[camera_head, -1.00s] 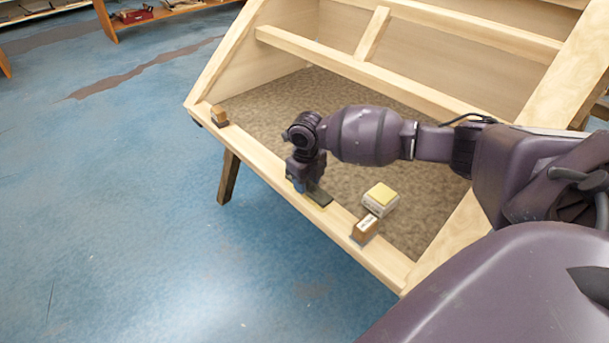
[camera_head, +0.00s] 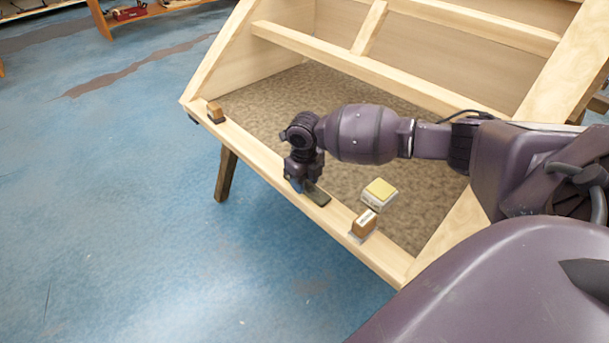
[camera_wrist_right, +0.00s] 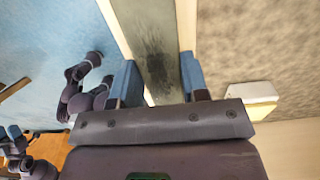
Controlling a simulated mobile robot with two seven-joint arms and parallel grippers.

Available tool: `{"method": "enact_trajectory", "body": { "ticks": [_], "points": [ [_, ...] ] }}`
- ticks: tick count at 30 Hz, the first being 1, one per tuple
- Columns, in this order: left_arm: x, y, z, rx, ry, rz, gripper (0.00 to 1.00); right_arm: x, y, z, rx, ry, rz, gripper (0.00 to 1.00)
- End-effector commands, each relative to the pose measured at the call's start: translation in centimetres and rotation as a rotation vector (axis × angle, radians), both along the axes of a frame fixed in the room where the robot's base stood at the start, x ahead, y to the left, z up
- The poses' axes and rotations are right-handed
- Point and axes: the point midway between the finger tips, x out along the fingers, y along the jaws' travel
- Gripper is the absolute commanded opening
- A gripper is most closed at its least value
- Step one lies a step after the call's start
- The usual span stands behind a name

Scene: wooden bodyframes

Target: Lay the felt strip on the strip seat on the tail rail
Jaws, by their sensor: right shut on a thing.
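The felt strip (camera_head: 317,195) is a dark grey-green flat piece, lying along the tail rail (camera_head: 262,158) at its middle. In the right wrist view the strip (camera_wrist_right: 152,45) runs between the two blue fingers and has a darker smudge. My right gripper (camera_head: 297,186) points down at the strip's left end and is shut on it. The right wrist view shows its fingers (camera_wrist_right: 158,80) on both sides of the strip. The strip seat is hidden under the strip. In that view, purple parts of my other arm show at lower left, with small blue tips (camera_wrist_right: 13,132).
A wooden block (camera_head: 364,222) stands on the rail to the right, and another (camera_head: 215,112) near its left end. A white block with a yellow top (camera_head: 379,192) sits on the brown panel (camera_head: 345,180) behind the rail. Blue floor lies in front.

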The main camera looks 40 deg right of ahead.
Motion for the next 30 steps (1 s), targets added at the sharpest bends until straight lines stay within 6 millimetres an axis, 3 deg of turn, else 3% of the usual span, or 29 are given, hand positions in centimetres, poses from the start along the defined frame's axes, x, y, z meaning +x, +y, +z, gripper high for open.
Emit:
{"method": "enact_trajectory", "body": {
  "ticks": [29,30],
  "points": [
    [-0.18,-0.16,-0.37,-0.004,0.007,0.003,0.61,0.02,-0.02,-0.35,0.0,0.0,0.0,0.19],
    [-0.18,-0.15,-0.37,-0.005,0.007,0.002,0.61,0.02,-0.02,-0.35,0.0,0.0,0.0,0.46]
  ]
}}
